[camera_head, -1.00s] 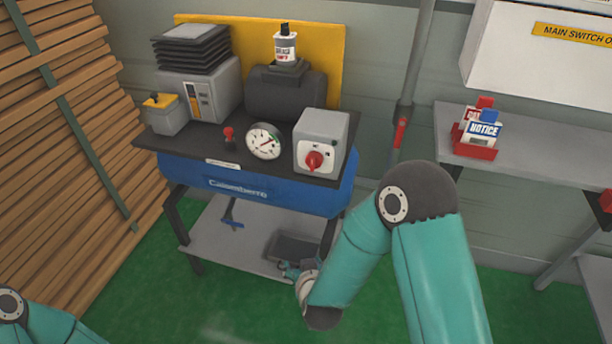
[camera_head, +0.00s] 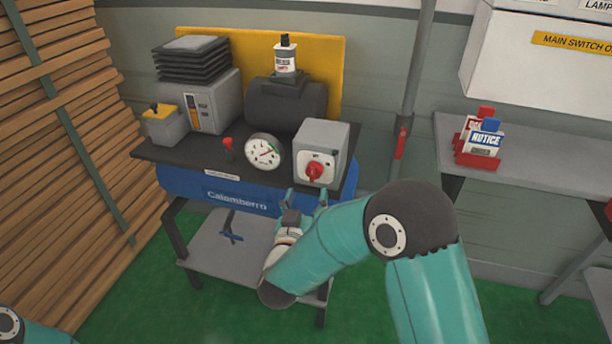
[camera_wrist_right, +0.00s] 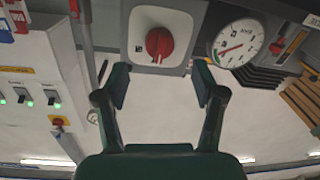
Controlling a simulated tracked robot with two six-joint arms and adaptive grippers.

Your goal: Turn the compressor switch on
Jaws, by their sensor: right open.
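The compressor (camera_head: 225,190) is a blue-tanked unit on a stand, with a black top plate. Its switch is a red rotary knob (camera_head: 315,172) on a white plate on the front of a grey box (camera_head: 322,137). In the right wrist view the red knob (camera_wrist_right: 159,43) is at the top centre, above and between the finger ends. My right gripper (camera_head: 306,198) is open and empty, just below and in front of the switch box; its fingers also show in the right wrist view (camera_wrist_right: 161,86). It is apart from the knob. My left gripper is out of view.
A round gauge (camera_head: 263,151) and a small red-topped valve (camera_head: 228,146) stand left of the switch box. A grey side table (camera_head: 530,165) with a red card holder (camera_head: 478,160) is at the right. A wooden slat stack (camera_head: 60,150) fills the left.

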